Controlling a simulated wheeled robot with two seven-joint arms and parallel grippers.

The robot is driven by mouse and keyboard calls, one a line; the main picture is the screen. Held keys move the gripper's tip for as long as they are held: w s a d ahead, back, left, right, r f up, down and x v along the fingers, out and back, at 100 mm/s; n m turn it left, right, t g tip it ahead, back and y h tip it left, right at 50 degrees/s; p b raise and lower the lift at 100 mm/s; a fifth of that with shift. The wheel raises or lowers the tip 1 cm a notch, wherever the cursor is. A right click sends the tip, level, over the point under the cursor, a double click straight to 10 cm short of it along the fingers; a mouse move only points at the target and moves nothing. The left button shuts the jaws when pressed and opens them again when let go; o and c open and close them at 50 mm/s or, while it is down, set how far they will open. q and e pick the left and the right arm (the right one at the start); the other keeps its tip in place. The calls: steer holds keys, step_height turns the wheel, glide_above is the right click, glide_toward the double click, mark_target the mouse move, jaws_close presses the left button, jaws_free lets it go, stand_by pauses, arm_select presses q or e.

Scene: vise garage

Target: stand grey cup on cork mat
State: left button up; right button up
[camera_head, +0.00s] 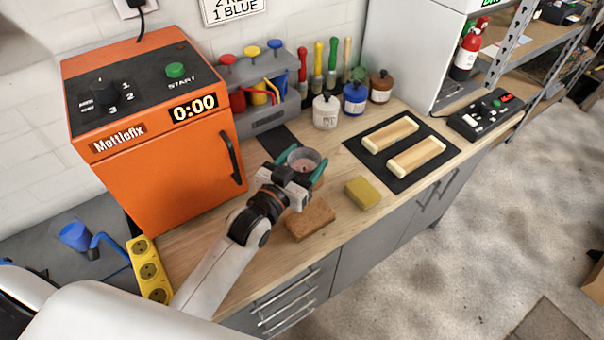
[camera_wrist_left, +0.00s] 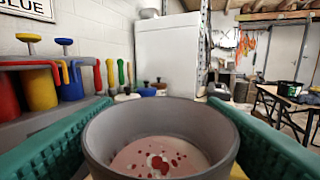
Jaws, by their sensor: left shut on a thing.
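The grey cup (camera_head: 303,158) is between the green-padded fingers of my left gripper (camera_head: 300,162), over the wooden worktop. In the left wrist view, the cup (camera_wrist_left: 160,140) stands upright with its open top visible; pink content with red spots shows inside. My left gripper (camera_wrist_left: 160,150) is shut on its sides. Another small brown patch (camera_head: 319,183) shows just below the cup, mostly hidden by the gripper. I cannot tell whether the cup's base touches anything. My right gripper is out of view.
An orange oven (camera_head: 165,160) stands left of the cup. A yellow sponge (camera_head: 362,192) lies to the right, near a black mat (camera_head: 383,169) with wooden blocks. Bare worktop lies between.

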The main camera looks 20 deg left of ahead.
mark_target(306, 163)
arm_select(q)
steer(key=w+a, duration=0.2)
steer(key=w, duration=0.5)
step_height(306, 163, down, 4)
steer(key=shift+w+d+r+p, duration=0.1)
steer(key=shift+w+d+p, duration=0.05)
steer(key=shift+p, duration=0.2)
steer(key=shift+h, duration=0.3)
step_height(306, 163, down, 5)
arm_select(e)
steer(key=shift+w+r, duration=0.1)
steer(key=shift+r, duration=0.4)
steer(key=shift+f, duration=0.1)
arm_select(q)
steer(key=o, duration=1)
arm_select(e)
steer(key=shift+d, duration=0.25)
